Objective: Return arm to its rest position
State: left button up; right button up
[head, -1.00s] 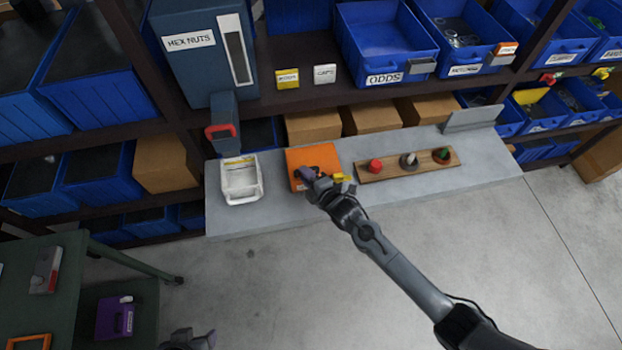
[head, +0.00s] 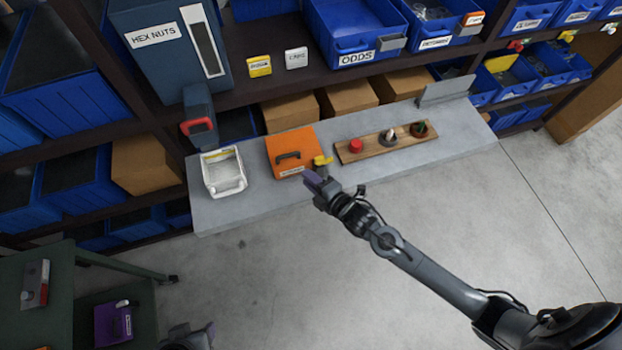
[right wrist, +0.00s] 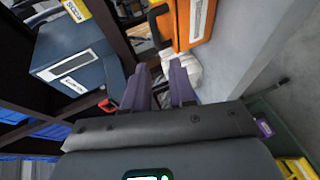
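My right arm reaches in from the lower right in the head view. Its purple-tipped gripper (head: 314,181) is off the front edge of the grey ledge, below the orange box. In the right wrist view my right gripper (right wrist: 160,76) has its two purple fingers apart with nothing held between them. The orange box (head: 292,142) with a dark handle sits on the ledge, apart from the gripper; it also shows in the right wrist view (right wrist: 198,18). My left gripper (head: 192,338) shows only partly at the bottom edge; its finger opening cannot be made out.
The grey ledge (head: 240,206) holds a white bin (head: 224,172), a yellow piece (head: 322,161) and a wooden board (head: 350,154) with several knobs. A blue hex nuts dispenser (head: 150,62) and bin shelves stand behind. A green table (head: 55,280) is at lower left. The floor in front is clear.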

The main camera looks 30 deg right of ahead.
dwell(0.3)
jog(key=s+d+r+m+g+h, duration=0.2)
jog(key=s+m+g, duration=0.3)
jog(key=s+m, duration=0.55)
jog(key=s+d+r+m+g+h, duration=0.15)
jog(key=s+m+g, duration=0.5)
jog(key=s, duration=0.75)
jog(key=w+p+v, duration=0.2)
jog(key=p+v, duration=0.8)
jog(key=p, duration=0.1)
jog(key=w+r+p+v, duration=0.1)
jog(key=w+p+v, duration=0.2)
jog(key=p+v, duration=0.8)
jog(key=shift+w+a+r+m+t+p, duration=0.15)
jog(key=shift+r+m+t+p, duration=0.2)
jog(key=shift+r+t, duration=0.1)
